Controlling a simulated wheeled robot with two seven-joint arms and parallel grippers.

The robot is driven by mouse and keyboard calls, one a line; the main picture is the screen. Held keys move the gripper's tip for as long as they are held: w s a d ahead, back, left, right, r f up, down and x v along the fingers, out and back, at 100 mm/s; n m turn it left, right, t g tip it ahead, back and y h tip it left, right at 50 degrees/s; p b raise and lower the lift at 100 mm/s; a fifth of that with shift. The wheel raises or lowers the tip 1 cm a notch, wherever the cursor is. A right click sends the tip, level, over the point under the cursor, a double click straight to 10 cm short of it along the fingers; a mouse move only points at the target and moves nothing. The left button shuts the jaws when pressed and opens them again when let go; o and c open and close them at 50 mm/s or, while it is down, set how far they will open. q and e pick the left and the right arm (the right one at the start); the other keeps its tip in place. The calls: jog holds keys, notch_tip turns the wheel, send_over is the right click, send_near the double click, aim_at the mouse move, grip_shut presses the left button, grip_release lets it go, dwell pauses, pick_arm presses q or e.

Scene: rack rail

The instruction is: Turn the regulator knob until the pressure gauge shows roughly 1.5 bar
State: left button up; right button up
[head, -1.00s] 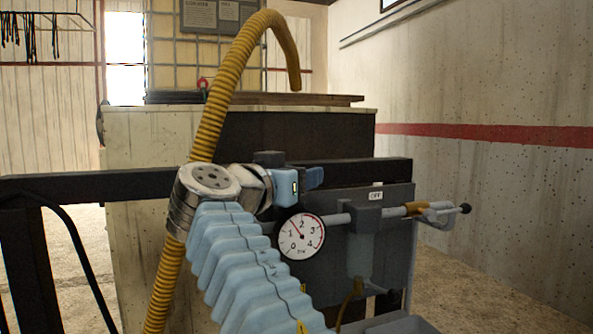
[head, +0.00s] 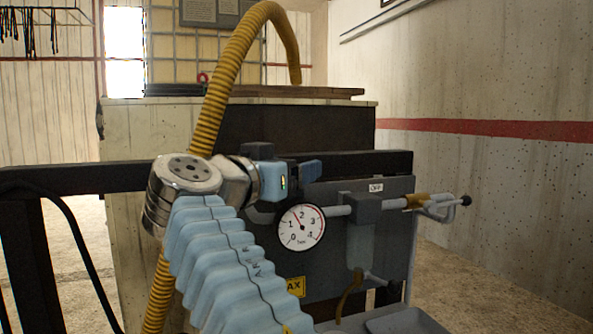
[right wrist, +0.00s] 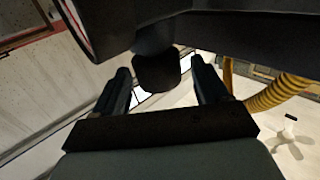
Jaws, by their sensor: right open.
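The round white pressure gauge (head: 302,228) faces me in the head view. Its needle points between 1 and 2. The gauge's red-edged rim also shows at the upper left of the right wrist view (right wrist: 83,28). My right gripper (head: 308,171) is above and left of the gauge, pointing right. In the right wrist view my right gripper (right wrist: 160,82) is open, and a dark, rounded regulator knob (right wrist: 157,70) shows between its two fingers. Contact cannot be told. In the head view my gripper and arm largely hide the knob. My left gripper is out of view.
A pipe with a small valve lever (head: 440,205) runs right from the gauge, below an OFF label. A grey panel (head: 395,245) stands behind it. A yellow corrugated hose (head: 215,110) arches behind my arm. A dark rail (head: 80,180) crosses at left.

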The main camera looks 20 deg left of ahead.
jog(key=b+v, duration=0.1)
jog(key=v, duration=1)
jog(key=shift+w, duration=0.1)
